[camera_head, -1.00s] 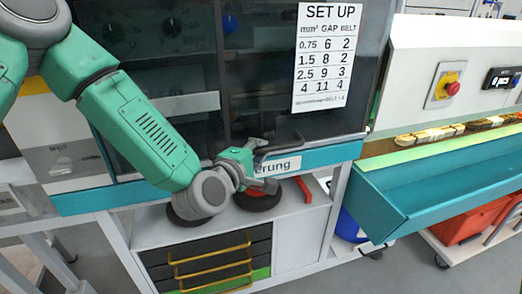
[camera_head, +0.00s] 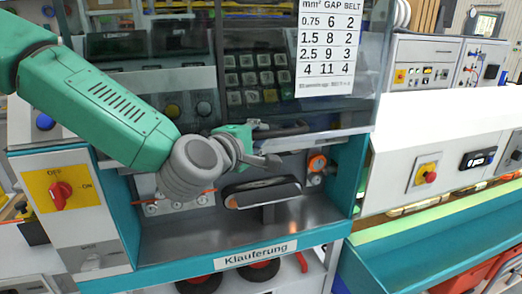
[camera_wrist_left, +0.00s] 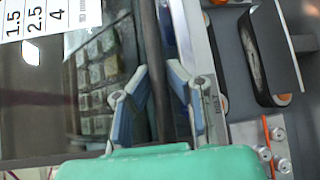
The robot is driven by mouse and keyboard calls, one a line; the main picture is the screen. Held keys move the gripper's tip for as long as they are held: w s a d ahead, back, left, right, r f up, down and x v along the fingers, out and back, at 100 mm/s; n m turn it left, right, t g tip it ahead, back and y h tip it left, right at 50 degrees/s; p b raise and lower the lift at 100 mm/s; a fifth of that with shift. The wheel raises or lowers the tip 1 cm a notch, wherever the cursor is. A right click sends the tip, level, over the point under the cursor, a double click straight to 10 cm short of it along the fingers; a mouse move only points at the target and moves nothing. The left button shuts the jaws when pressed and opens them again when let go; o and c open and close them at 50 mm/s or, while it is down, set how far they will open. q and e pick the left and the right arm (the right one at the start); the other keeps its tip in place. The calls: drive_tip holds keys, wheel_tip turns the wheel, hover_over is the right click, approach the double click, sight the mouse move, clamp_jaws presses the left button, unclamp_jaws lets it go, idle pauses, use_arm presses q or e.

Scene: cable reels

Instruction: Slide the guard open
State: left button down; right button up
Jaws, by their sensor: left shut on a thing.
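The guard (camera_head: 340,115) is a dark see-through panel with a SET UP sheet on it. It stands raised, with its lower edge above an open machine bay. Its handle is a dark bar (camera_head: 291,130) along the lower edge. The handle runs upright through the left wrist view (camera_wrist_left: 167,30). My left gripper (camera_head: 262,143) is shut on the handle. In the left wrist view the blue-padded fingers (camera_wrist_left: 160,85) lie on both sides of the bar. My right gripper is not in view.
Below the guard, the open bay holds a black belt unit (camera_head: 262,193) and orange-marked knobs (camera_head: 317,163). A red rotary switch (camera_head: 60,194) is at left. A teal trough (camera_head: 430,245) stands at right.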

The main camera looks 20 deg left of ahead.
use_arm(q)
wheel_tip(320, 180, up, 5)
drive_tip(key=shift+p, duration=1)
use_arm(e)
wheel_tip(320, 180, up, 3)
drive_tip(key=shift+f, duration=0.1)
use_arm(q)
drive_tip(key=c, duration=1.5)
unclamp_jaws()
drive_tip(key=shift+s, duration=0.1)
drive_tip(key=shift+c, duration=0.2)
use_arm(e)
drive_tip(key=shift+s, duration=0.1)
use_arm(q)
drive_tip(key=shift+s+a, duration=0.1)
drive_tip(key=shift+s, duration=0.15)
drive_tip(key=f+v, duration=0.1)
drive_tip(key=v, duration=0.5)
drive_tip(key=shift+s+r, duration=0.45)
